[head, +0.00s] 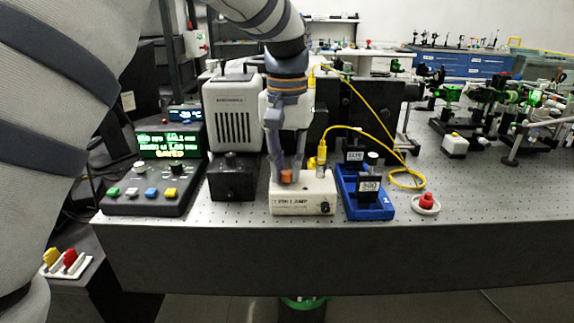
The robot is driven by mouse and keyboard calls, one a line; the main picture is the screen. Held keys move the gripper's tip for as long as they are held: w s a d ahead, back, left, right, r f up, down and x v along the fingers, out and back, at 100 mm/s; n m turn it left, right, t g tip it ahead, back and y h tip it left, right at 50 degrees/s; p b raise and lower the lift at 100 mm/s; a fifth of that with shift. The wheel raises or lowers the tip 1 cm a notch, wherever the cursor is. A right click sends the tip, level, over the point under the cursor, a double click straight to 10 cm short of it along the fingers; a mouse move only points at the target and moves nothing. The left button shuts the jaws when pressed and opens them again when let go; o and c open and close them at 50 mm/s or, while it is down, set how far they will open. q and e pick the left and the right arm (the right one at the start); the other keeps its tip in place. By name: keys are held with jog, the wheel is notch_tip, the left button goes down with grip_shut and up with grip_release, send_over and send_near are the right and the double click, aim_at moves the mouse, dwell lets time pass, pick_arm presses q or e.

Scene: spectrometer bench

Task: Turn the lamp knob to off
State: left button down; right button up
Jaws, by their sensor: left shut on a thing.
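The lamp box (290,207) is a cream box with dark "LAMP" lettering on its front, near the front edge of the bench. A small orange knob (287,177) sits on its top, toward the left. My left gripper (287,172) points down from above, with its two fingers shut on the orange knob, one on each side. The fingers partly hide the knob, and I cannot read its setting. A small black round part (324,207) is on the box's front at the right. My right gripper is not in view.
A black box (233,177) and a control console (152,190) with a green display stand left of the lamp. A blue tray (379,212) with black holders is close on its right, then a red button (427,200). A yellow cable (385,142) loops behind.

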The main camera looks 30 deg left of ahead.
aim_at(287, 172)
pick_arm(q)
jog(key=c, duration=1.5)
grip_release()
notch_tip(287, 172, up, 12)
jog(key=shift+r, duration=0.1)
